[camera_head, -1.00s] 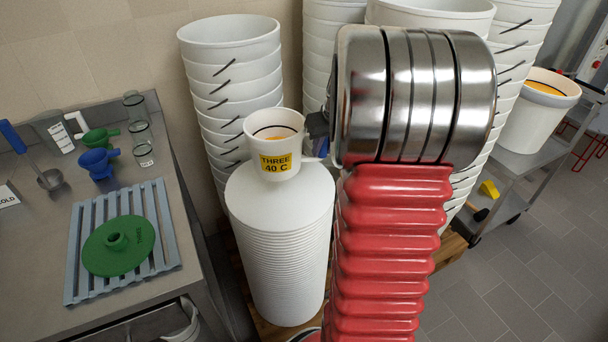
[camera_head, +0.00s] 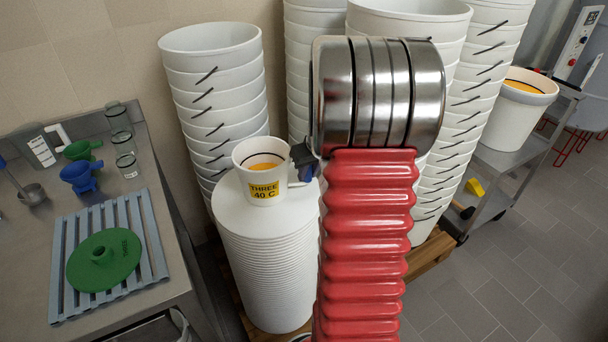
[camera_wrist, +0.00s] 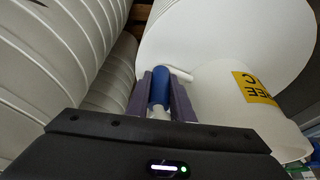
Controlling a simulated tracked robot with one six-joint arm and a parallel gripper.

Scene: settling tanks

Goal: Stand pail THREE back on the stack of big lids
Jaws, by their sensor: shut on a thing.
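Pail THREE (camera_head: 258,196) is a small white pail with a yellow "THREE 40 C" label and orange contents. It looks near upright over the middle of the top of the stack of big lids (camera_head: 268,275); I cannot tell whether its base touches. My gripper (camera_head: 303,162), mostly hidden behind my wrist in the head view, is at the pail's right side. In the wrist view my gripper (camera_wrist: 160,88) is shut on the blue grip of the pail's handle (camera_wrist: 159,86). The pail (camera_wrist: 225,95) is right of the fingers, before the white round lid (camera_wrist: 215,35).
Tall stacks of white tubs (camera_head: 212,85) stand close behind and right (camera_head: 455,150) of the lids. A steel bench at left holds a green lid (camera_head: 104,260) on a slatted rack (camera_head: 150,255). Another pail with orange contents (camera_head: 525,105) stands on a trolley at right.

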